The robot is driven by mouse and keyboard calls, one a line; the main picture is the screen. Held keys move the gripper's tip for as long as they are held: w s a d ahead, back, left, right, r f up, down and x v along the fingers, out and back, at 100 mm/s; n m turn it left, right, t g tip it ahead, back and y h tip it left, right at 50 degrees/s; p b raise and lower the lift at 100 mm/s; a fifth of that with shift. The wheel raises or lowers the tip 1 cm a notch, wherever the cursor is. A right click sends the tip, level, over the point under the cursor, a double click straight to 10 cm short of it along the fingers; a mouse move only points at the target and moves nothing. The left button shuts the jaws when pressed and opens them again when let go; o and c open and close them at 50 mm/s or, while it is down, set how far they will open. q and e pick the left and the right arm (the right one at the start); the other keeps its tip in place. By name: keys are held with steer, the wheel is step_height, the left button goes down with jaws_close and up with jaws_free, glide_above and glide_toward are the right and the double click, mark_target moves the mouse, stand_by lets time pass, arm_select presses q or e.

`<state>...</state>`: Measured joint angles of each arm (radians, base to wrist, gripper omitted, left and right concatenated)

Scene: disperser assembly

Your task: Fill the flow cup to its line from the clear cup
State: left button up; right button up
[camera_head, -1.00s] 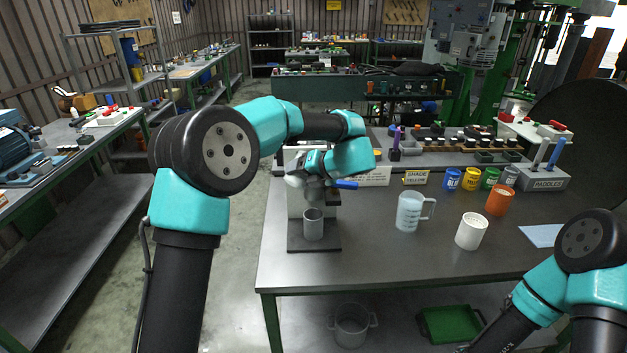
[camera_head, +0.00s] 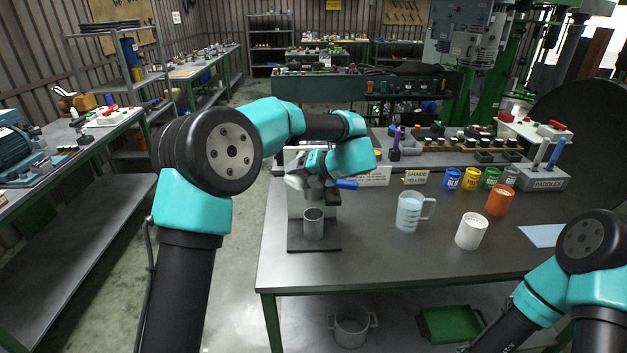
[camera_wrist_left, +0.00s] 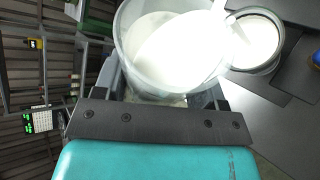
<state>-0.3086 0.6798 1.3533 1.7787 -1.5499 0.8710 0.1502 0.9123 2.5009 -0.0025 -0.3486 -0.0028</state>
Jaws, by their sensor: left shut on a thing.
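My left gripper (camera_wrist_left: 160,92) is shut on the clear cup (camera_wrist_left: 138,72), which holds white liquid. In the left wrist view the cup is tilted, and the liquid reaches its right rim, over the flow cup (camera_wrist_left: 268,66). White liquid shows inside the flow cup; its fill line cannot be made out. In the head view my left gripper (camera_head: 306,181) is at the small stand (camera_head: 293,205), largely hiding the flow cup. My right arm shows at lower right, but its gripper is out of view.
A grey metal beaker (camera_head: 313,229) stands on the stand's dark base. A clear jug with a handle (camera_head: 409,213), a white cup (camera_head: 471,231) and an orange cup (camera_head: 499,201) stand to the right. The bench front between the stand and jug is clear.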

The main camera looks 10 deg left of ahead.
arm_select(q)
steer(key=shift+r, duration=0.15)
stand_by(0.7)
steer(key=shift+f, duration=0.2)
steer(key=shift+r+n+t+h, duration=0.3)
steer(key=shift+r+n+t, duration=0.35)
steer(key=shift+t, duration=0.25)
steer(key=shift+w+d+n+t, duration=0.15)
steer(key=shift+n+t, duration=0.15)
steer(key=shift+n, duration=0.15)
steer(key=shift+f+n+t+h, duration=0.1)
steer(key=shift+n+t+h, duration=0.2)
steer(key=shift+n+t, duration=0.1)
